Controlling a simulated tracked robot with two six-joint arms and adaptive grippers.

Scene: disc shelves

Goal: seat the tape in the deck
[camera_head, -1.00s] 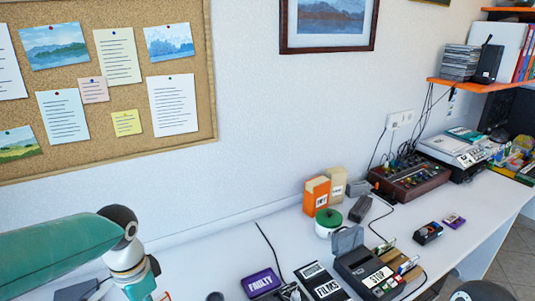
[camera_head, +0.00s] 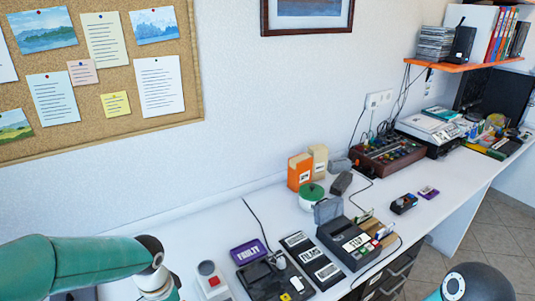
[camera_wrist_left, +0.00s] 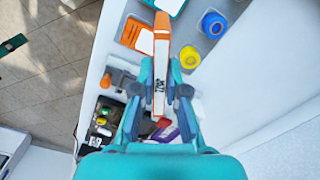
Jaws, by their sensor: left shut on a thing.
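In the left wrist view my left gripper (camera_wrist_left: 159,95) is shut on a slim orange-and-white tape (camera_wrist_left: 161,62), seen nearly edge-on with dark lettering on its face. It is held above the desk. In the head view my left arm comes in at the lower left, but its gripper and the tape are out of frame. A dark deck (camera_head: 335,238) with a raised grey lid (camera_head: 327,210) and a label reading STOP stands on the desk. I cannot tell whether its bay is empty. My right gripper is not in view; part of my right arm shows at lower right.
Near the deck are a purple FAULTY tray (camera_head: 247,252), a dark FILMS rack (camera_head: 297,244), a red-button box (camera_head: 206,268) and a green-lidded pot (camera_head: 312,191). Blue (camera_wrist_left: 214,24) and yellow (camera_wrist_left: 190,57) round containers show in the wrist view. Bare desk lies near the wall.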

